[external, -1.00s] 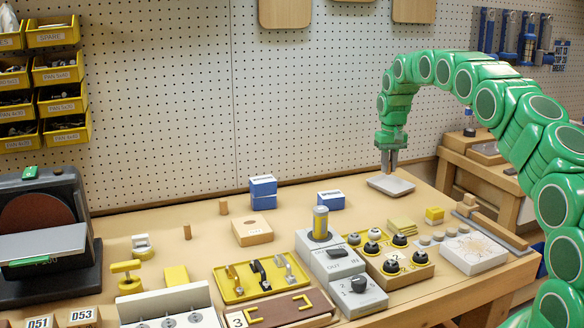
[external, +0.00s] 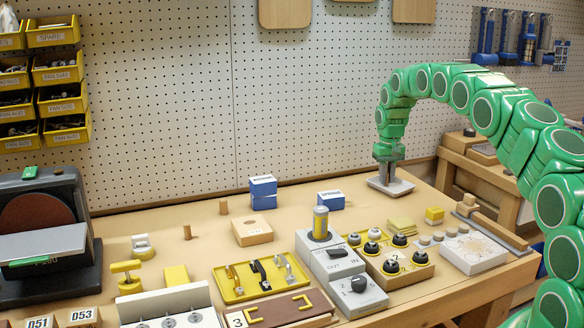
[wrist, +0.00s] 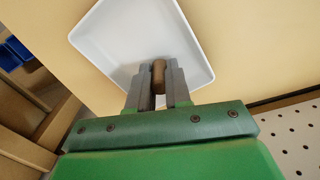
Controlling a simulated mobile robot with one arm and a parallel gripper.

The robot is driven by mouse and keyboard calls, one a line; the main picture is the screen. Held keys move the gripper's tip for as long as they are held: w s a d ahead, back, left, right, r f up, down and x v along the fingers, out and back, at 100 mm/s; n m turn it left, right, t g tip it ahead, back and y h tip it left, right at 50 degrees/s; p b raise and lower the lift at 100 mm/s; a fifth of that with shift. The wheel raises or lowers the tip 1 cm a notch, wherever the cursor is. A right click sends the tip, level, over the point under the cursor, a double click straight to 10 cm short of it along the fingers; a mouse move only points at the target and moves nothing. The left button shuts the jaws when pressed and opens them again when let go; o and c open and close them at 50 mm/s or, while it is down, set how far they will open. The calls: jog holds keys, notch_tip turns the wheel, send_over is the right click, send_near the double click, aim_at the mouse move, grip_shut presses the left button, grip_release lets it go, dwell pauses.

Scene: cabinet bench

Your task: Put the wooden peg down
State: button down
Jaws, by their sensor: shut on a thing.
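My gripper (external: 387,172) points down at the white tray (external: 402,187) at the back right of the bench. In the wrist view, my gripper (wrist: 158,84) is shut on a brown wooden peg (wrist: 159,70), whose end shows between the fingers. The white tray (wrist: 120,35) lies below the peg in that view. The fingertips are low over the tray, near its edge on the pegboard side. I cannot tell whether the peg touches the tray floor. In the external view the peg is hidden by the fingers.
Two similar wooden pegs stand on the bench, one at the back (external: 223,207) and one in front of it (external: 187,232). Blue boxes (external: 331,200) stand left of the tray. A yellow block (external: 434,215) and a control board (external: 394,264) lie nearer the front. The pegboard wall (external: 300,110) is behind.

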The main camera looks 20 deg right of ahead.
jog(key=c, duration=1.1)
grip_release()
jog(key=shift+f, duration=0.1)
jog(key=shift+o, duration=0.2)
notch_tip(320, 180, up, 12)
jog(key=s+a+r, duration=0.5)
jog(key=s+r, duration=0.5)
jog(key=s, duration=0.1)
jog(key=s+a+r+g, duration=0.1)
jog(key=s+a+r, duration=0.15)
jog(key=s, duration=0.55)
jog(key=s+a+r, duration=0.2)
jog(key=s+r, duration=0.2)
jog(key=s, duration=0.3)
jog(key=s+a+f+n, duration=0.1)
jog(key=s+a, duration=0.1)
jog(key=s, duration=1.6)
jog(key=s+a+f+n, duration=0.1)
jog(key=s+a+f, duration=0.1)
jog(key=s, duration=1.6)
jog(key=shift+a+g, duration=0.4)
jog(key=shift+a, duration=0.35)
